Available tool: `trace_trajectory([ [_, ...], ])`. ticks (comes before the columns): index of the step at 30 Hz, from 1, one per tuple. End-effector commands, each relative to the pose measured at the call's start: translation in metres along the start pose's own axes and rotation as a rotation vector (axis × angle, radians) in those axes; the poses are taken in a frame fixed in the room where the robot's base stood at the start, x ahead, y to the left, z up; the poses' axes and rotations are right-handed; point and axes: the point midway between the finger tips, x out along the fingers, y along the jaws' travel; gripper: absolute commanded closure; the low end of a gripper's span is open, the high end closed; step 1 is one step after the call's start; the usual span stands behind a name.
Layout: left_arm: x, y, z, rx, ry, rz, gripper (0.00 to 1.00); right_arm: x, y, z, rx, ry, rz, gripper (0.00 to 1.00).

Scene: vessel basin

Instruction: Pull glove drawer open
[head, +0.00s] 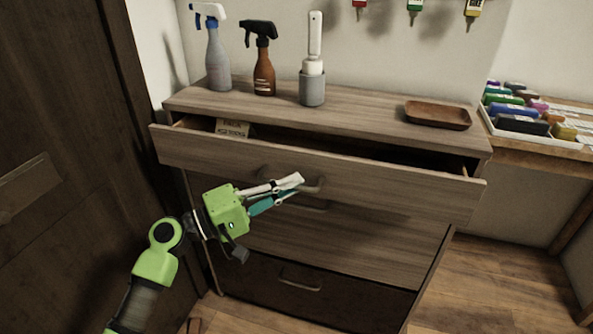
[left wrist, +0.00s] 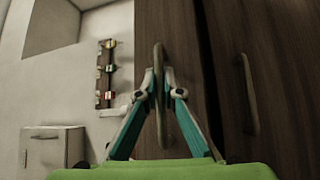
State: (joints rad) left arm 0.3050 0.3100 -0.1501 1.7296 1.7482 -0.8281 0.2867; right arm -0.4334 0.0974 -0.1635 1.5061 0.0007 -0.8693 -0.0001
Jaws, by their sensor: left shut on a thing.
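The top drawer (head: 310,158) of a wooden dresser stands partly pulled out, with a gap behind its front. A small pale box (head: 233,129) with dark lettering shows inside at the left; I cannot read it clearly. My left gripper (head: 292,184) is shut on the top drawer's handle (head: 319,185). In the left wrist view the handle (left wrist: 159,58) passes between the fingertips of the left gripper (left wrist: 158,90). A second drawer handle (left wrist: 248,95) stands apart to the right there. My right gripper is not in view.
On the dresser top (head: 360,108) stand a grey spray bottle (head: 217,58), a brown spray bottle (head: 264,72), a white brush in a grey holder (head: 312,88) and a wooden tray (head: 437,115). A dark door (head: 60,150) is close on the left. Floor (head: 500,290) is clear at right.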

Motion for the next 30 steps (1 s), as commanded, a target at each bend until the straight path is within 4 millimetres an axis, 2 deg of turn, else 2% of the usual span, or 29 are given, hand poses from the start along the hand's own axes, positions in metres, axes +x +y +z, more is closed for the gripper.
trace_trajectory([
  [6, -0.033, 0.008, 0.034, 0.0, -0.002, -0.003, 1.0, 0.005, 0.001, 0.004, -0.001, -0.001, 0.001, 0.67],
  [12, -0.053, 0.014, 0.053, 0.0, -0.001, -0.003, 1.0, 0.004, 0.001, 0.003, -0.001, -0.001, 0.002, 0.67],
  [18, -0.062, 0.017, 0.061, 0.0, 0.0, -0.001, 1.0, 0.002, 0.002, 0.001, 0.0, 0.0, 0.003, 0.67],
  [30, -0.063, 0.018, 0.063, 0.0, 0.001, 0.0, 1.0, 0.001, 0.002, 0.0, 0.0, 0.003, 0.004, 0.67],
])
